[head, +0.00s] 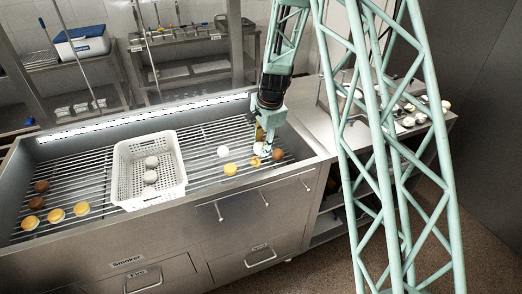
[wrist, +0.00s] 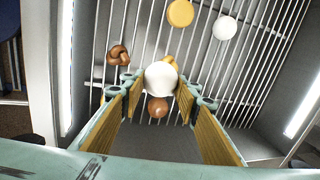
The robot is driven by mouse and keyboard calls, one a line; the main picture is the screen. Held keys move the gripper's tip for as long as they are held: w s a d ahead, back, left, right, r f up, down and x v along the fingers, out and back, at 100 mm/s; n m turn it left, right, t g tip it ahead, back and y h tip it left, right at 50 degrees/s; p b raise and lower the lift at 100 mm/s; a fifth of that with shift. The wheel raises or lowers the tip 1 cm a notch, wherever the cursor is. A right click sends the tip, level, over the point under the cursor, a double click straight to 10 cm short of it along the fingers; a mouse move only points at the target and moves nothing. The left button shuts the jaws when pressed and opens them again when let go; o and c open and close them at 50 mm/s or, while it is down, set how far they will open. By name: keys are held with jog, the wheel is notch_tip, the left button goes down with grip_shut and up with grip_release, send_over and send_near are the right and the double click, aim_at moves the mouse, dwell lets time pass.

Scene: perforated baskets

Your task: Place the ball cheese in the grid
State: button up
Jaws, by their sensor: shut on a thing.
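My gripper (head: 265,141) is low over the right end of the grid (head: 205,138), a rack of metal bars in the steel basin. In the wrist view its two fingers (wrist: 158,88) are closed on a white ball (wrist: 161,77), which looks like the ball cheese. In the head view this ball (head: 258,148) is partly covered by the fingers. The bars of the grid show behind it in the wrist view (wrist: 205,62). I cannot tell whether it touches the bars. A second white ball (head: 223,151) lies on the grid to the left, apart from my gripper.
A white perforated basket (head: 122,170) with several pale balls stands on the grid. Near my gripper lie a yellow piece (head: 230,169), a brown knotted piece (wrist: 118,55) and a brown ball (wrist: 157,107). Bars left of the second white ball are bare. Steel basin walls border the grid.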

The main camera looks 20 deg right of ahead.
aim_at(256, 146)
jog(key=a+r+n+g+y, duration=0.1)
jog(key=a+r+n, duration=0.2)
jog(key=r+n, duration=0.9)
notch_tip(256, 146, up, 4)
jog(key=shift+a+r+g+y, duration=0.15)
jog(key=shift+r+g+y, duration=0.1)
jog(key=shift+g+y, duration=0.15)
